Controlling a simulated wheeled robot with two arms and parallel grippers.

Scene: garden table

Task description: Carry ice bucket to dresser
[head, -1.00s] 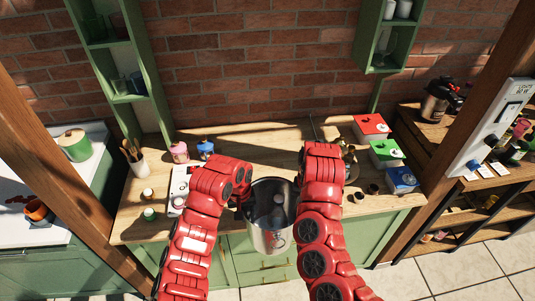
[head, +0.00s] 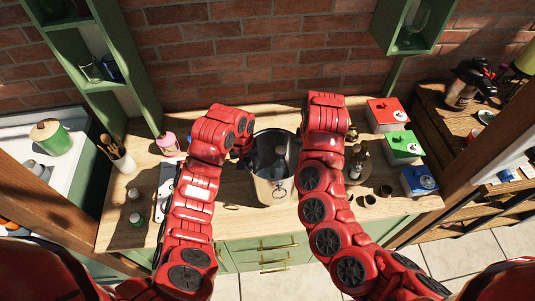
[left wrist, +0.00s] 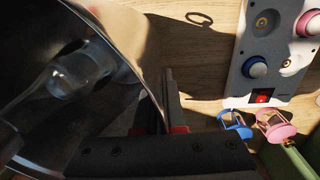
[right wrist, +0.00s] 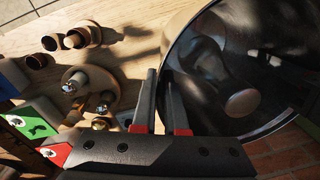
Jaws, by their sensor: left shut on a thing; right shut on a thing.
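The ice bucket (head: 272,185) is a shiny metal pail with a ring on its front and a clear bottle-like thing inside. In the head view it is between my two arms, over the wooden top of the green dresser (head: 240,215). My left gripper (left wrist: 168,105) is shut on the bucket's rim at its left side. My right gripper (right wrist: 165,105) is shut on the rim at the opposite side. The bucket (left wrist: 60,90) fills the left of the left wrist view and the right of the right wrist view (right wrist: 250,60). I cannot tell whether its base touches the top.
Red (head: 386,113), green (head: 402,147) and blue (head: 419,181) boxes stand at the right of the dresser top, beside a round tray with bottles (head: 358,160). A white panel (left wrist: 275,50) and pink lantern (head: 168,143) are at left. A brick wall (head: 260,50) closes the back.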

